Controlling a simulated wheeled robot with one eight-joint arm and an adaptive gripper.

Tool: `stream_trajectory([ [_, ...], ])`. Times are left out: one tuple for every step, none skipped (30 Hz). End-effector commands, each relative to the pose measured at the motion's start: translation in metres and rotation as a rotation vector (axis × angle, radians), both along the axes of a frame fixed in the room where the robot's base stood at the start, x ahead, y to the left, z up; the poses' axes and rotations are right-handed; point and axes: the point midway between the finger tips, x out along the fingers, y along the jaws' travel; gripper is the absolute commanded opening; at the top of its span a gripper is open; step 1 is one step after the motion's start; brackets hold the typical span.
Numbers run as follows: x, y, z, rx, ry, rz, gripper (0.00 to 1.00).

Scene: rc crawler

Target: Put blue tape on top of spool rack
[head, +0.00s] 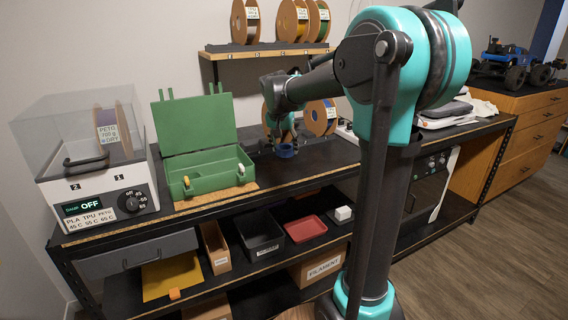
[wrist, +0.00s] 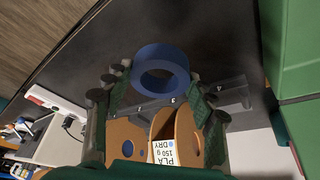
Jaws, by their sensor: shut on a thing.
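The blue tape (head: 287,153) is a thick blue ring at the lower end of my gripper (head: 281,140), above or on the dark bench top; the gap is unclear. In the wrist view the tape (wrist: 161,53) sits between the two fingers of my gripper (wrist: 157,84), which is shut on it. A low rack strip (wrist: 237,88) numbered 2, 3 and 4 lies beside it with cardboard spools (wrist: 188,135). In the head view a spool (head: 320,118) stands behind my gripper. A wall shelf (head: 268,53) above also carries spools; which is the spool rack is unclear.
An open green case (head: 208,183) stands left of my gripper on the bench (head: 322,153). A filament dryer (head: 98,197) is further left. Bins, including a red tray (head: 305,229), sit on the lower shelf. My arm hides part of the bench's right side.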

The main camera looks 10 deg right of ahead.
Motion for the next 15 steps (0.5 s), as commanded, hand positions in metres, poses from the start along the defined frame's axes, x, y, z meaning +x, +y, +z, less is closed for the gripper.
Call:
stream_trajectory([
  [0.0, 0.0, -0.01, 0.0, 0.0, 0.0, 0.27],
  [0.0, 0.0, -0.014, 0.0, 0.0, 0.0, 0.27],
  [0.0, 0.0, -0.019, 0.0, 0.0, 0.0, 0.27],
  [0.0, 0.0, -0.023, 0.0, 0.0, 0.0, 0.27],
  [0.0, 0.0, -0.025, 0.0, 0.0, 0.0, 0.27],
  [0.0, 0.0, -0.027, 0.0, 0.0, 0.0, 0.27],
  [0.0, 0.0, -0.029, 0.0, 0.0, 0.0, 0.27],
  [0.0, 0.0, -0.031, 0.0, 0.0, 0.0, 0.27],
  [0.0, 0.0, -0.034, 0.0, 0.0, 0.0, 0.27],
  [0.0, 0.0, -0.038, 0.0, 0.0, 0.0, 0.27],
  [0.0, 0.0, -0.042, 0.0, 0.0, 0.0, 0.27],
  [0.0, 0.0, -0.048, 0.0, 0.0, 0.0, 0.27],
  [0.0, 0.0, -0.052, 0.0, 0.0, 0.0, 0.27],
  [0.0, 0.0, -0.056, 0.0, 0.0, 0.0, 0.27],
  [0.0, 0.0, -0.061, 0.0, 0.0, 0.0, 0.27],
])
